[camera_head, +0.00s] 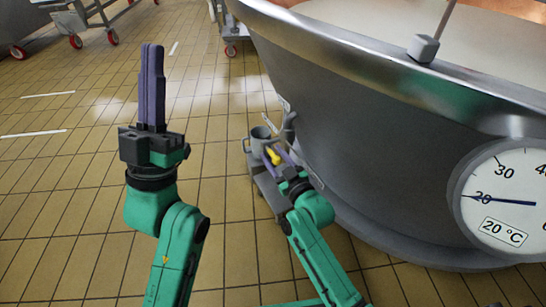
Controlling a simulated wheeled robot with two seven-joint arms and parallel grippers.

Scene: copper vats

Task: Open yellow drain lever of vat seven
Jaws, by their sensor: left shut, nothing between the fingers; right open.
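The vat (350,135) is a large grey vessel with a shiny rim, filling the right side of the view. The yellow drain lever (273,156) is a small piece low at the vat's left side, by a grey drain fitting. My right gripper (273,149) is open at the lever, its purple fingers close around or beside it; I cannot tell whether they touch it. The gripper partly hides the lever. My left gripper (152,46) is shut and empty, fingers pointing up, well to the left of the vat over the floor.
A round temperature dial (505,205) marked 20 °C is on the vat's front. A grey cup-like part (260,135) stands beside the lever. Wheeled metal carts (90,15) with red casters stand at the back left. The tiled floor (60,200) at the left is clear.

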